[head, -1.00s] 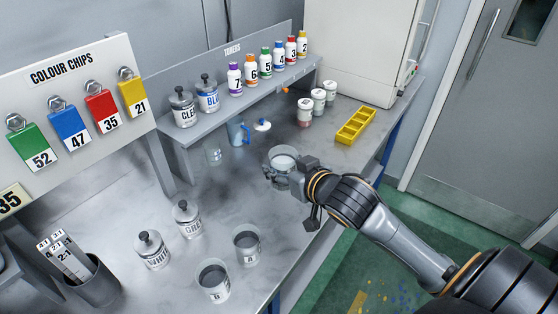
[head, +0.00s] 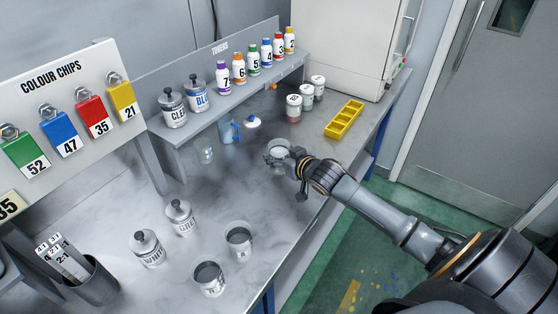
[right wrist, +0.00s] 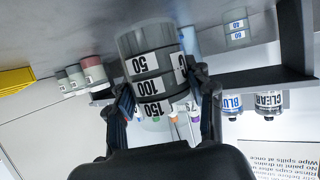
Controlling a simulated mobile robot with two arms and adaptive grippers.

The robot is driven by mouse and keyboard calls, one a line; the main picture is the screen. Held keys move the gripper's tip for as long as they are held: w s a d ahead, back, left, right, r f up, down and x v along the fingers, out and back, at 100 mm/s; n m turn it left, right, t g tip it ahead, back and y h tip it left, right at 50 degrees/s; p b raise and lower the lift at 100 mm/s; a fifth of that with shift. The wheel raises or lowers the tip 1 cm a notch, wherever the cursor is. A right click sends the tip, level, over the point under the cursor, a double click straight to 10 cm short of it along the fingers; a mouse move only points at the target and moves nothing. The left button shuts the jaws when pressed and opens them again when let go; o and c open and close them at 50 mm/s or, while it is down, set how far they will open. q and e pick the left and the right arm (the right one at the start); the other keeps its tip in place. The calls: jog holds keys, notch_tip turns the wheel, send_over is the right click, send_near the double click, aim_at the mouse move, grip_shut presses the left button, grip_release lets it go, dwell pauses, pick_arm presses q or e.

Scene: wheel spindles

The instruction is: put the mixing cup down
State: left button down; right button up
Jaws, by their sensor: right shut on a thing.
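The mixing cup (head: 280,147) is clear, with a grey look inside. In the right wrist view the cup (right wrist: 148,66) shows black bands marked 50, 100 and 150, and that picture is upside down. My right gripper (head: 287,163) is shut on the cup, one finger on each side, at the right of the bench (head: 190,270). The cup looks upright and its base is close to the bench top; I cannot tell whether it touches. My left gripper is not in view.
Several small tubs and a yellow tray (head: 344,118) are behind right. Two cups, one of them here (head: 239,242), stand nearer. The bench between is clear.

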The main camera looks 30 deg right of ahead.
jog(key=shift+a+f, duration=0.1)
jog(key=shift+f, duration=1.1)
jog(key=shift+f, duration=0.1)
jog(key=o, duration=1.3)
jog(key=shift+s, duration=0.1)
jog(key=v, duration=1.2)
jog(key=shift+b, duration=0.3)
